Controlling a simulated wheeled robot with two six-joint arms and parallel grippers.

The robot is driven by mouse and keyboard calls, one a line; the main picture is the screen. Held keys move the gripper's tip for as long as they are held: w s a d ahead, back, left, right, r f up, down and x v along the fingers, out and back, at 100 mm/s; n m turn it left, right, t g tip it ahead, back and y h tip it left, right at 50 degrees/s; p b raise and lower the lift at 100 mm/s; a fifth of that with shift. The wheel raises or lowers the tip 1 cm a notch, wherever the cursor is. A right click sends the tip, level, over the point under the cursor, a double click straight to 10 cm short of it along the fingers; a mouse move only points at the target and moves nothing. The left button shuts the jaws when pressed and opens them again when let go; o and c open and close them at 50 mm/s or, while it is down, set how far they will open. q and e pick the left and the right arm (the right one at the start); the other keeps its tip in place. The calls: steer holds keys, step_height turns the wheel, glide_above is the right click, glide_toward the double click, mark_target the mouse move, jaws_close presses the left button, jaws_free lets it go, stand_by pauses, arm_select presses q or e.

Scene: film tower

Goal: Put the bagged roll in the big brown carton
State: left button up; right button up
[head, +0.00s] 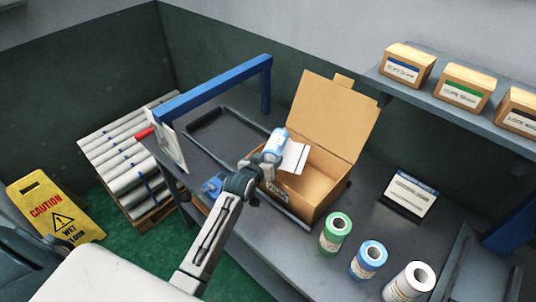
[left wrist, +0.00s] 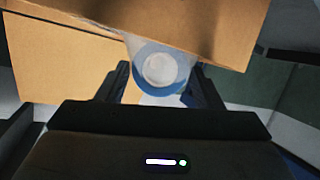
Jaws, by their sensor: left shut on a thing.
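The bagged roll (head: 276,143) is blue and white, wrapped in clear plastic. My left gripper (head: 268,161) is shut on it and holds it at the left side of the big brown carton (head: 312,184), near rim height. The carton stands on the bench with its tall back flap (head: 335,118) raised and its top open. In the left wrist view the roll (left wrist: 160,70) shows end-on between the fingers of my left gripper (left wrist: 161,88), with the carton's cardboard (left wrist: 200,22) close behind it. I cannot tell whether roll and carton touch. My right gripper is not in view.
Green (head: 335,232), blue (head: 368,260) and white (head: 409,281) rolls stand on the bench (head: 290,244) right of my arm. A sign card (head: 411,193) stands behind them. Small cartons (head: 464,87) sit on the shelf. A blue frame (head: 215,90) rises at the bench's left.

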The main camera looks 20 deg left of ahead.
arm_select(q)
steer(key=o, duration=1.3)
steer(key=shift+w+a+f, duration=0.15)
steer(key=shift+w+a, duration=0.05)
steer(key=shift+a, duration=0.1)
steer(key=shift+s, duration=0.2)
steer(key=shift+s+d+r, duration=0.1)
steer(key=shift+d+r, duration=0.05)
steer(key=shift+r, duration=0.05)
steer(key=shift+s+f, duration=0.1)
steer(key=shift+s, duration=0.05)
steer(key=shift+b+v, duration=1.85)
steer(key=shift+v, duration=3.95)
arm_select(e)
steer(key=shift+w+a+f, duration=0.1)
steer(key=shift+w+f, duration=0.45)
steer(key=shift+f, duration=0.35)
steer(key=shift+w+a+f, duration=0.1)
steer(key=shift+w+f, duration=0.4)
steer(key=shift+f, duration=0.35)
